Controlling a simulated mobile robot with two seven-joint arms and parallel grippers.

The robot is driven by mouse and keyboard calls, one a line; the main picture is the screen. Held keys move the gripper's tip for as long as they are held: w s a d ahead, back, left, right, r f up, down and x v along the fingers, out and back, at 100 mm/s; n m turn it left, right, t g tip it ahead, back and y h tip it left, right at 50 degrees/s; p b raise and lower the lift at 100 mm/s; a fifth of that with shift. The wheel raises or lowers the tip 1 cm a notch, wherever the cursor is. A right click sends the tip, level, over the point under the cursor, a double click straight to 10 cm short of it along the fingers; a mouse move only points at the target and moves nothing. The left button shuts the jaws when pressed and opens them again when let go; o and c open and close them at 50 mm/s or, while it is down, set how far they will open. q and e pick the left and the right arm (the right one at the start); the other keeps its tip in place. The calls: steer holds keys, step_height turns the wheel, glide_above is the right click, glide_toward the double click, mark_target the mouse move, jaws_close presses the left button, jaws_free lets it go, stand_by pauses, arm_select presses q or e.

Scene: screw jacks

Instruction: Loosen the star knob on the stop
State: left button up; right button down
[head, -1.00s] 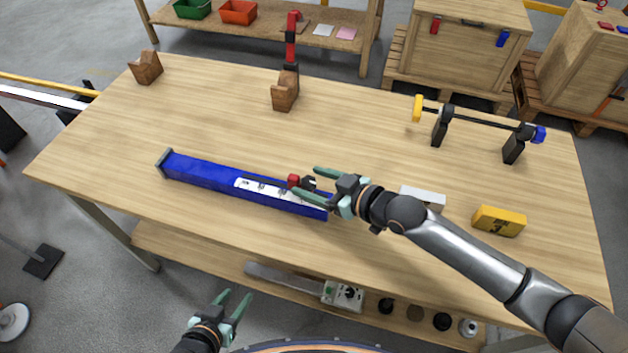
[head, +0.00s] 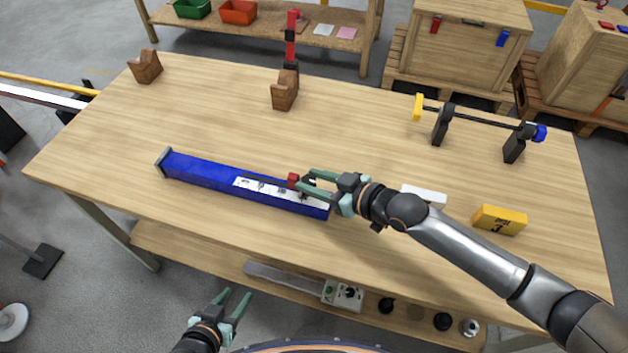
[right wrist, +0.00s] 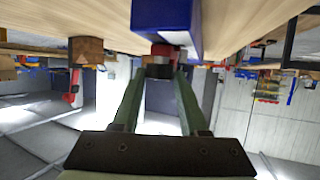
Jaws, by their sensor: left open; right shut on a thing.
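The blue rail (head: 205,174) lies on the workbench, with a white scale strip along its right half. The small red stop (head: 293,180) sits on the rail towards its right end. My right gripper (head: 307,183) is shut on the stop's dark star knob, which the fingers mostly hide in the head view. In the right wrist view the black knob (right wrist: 160,72) lies between the fingertips, with the red stop (right wrist: 162,52) behind it and the blue rail (right wrist: 165,14) above. My left gripper (head: 232,303) is open and empty, in front of the bench.
The wooden bench top (head: 390,270) is clear around the rail's left part. A white block (head: 424,196) and a yellow block (head: 499,220) are right of my right gripper. A black bar on two stands (head: 480,119) is at the back right. Wooden V-blocks (head: 285,92) stand at the back.

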steer(key=n+g+b, duration=0.1)
steer(key=b, duration=0.2)
steer(key=shift+w+f+y, duration=0.15)
steer(key=shift+y, duration=0.15)
steer(key=shift+b, duration=0.55)
steer(key=shift+c, duration=2.1)
jaws_free()
steer(key=shift+d, duration=0.1)
steer(key=b+v, duration=0.1)
steer(key=v, duration=1.1)
steer(key=shift+d+r, duration=0.25)
